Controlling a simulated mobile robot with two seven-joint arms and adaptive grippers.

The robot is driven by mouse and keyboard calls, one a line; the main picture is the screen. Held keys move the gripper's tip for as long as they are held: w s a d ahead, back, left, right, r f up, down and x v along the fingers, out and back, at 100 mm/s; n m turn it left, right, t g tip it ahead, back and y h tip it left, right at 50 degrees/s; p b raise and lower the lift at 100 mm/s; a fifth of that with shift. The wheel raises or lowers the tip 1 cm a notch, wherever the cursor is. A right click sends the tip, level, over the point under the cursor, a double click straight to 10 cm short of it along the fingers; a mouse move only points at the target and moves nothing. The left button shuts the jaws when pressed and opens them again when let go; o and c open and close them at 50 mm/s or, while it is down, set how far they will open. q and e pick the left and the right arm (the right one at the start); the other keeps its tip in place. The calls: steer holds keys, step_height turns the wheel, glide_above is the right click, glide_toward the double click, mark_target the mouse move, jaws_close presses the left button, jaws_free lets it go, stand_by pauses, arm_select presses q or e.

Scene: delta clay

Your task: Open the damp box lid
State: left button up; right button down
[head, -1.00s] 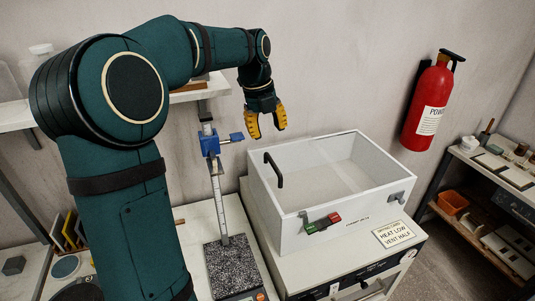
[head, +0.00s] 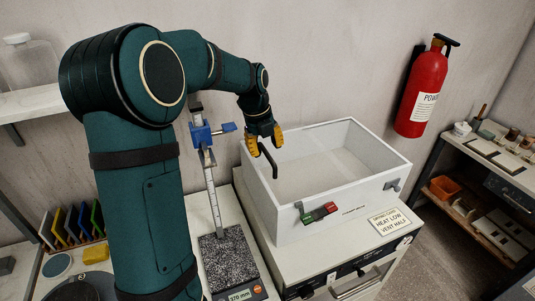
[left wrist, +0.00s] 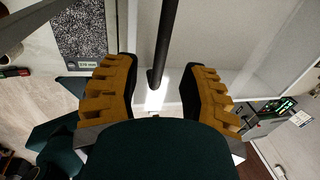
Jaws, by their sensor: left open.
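The damp box (head: 350,195) is a white box on a cabinet, with a clear lid (head: 320,160) that appears to lie flat in a white frame. A black bar handle (head: 271,162) stands at the lid's left side. My left gripper (head: 266,142), with yellow fingers, is open at the handle's upper end. In the left wrist view the handle (left wrist: 165,45) runs between the two open fingers of the left gripper (left wrist: 160,88), with a gap on each side. My right gripper is not in view.
A blue-clamped measuring stand (head: 212,190) on a speckled granite base (head: 228,258) stands close left of the box. A red and green piece (head: 318,212) sits on the box front. A label plate (head: 389,220) lies before it. A fire extinguisher (head: 422,95) hangs behind right.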

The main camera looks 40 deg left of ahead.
mark_target(268, 155)
arm_select(q)
steer(key=shift+w+d+f, duration=0.1)
steer(key=shift+w+f, duration=0.05)
steer(key=shift+f, duration=0.6)
steer(key=shift+w+d+f, duration=0.1)
steer(key=shift+f, duration=0.6)
jaws_close()
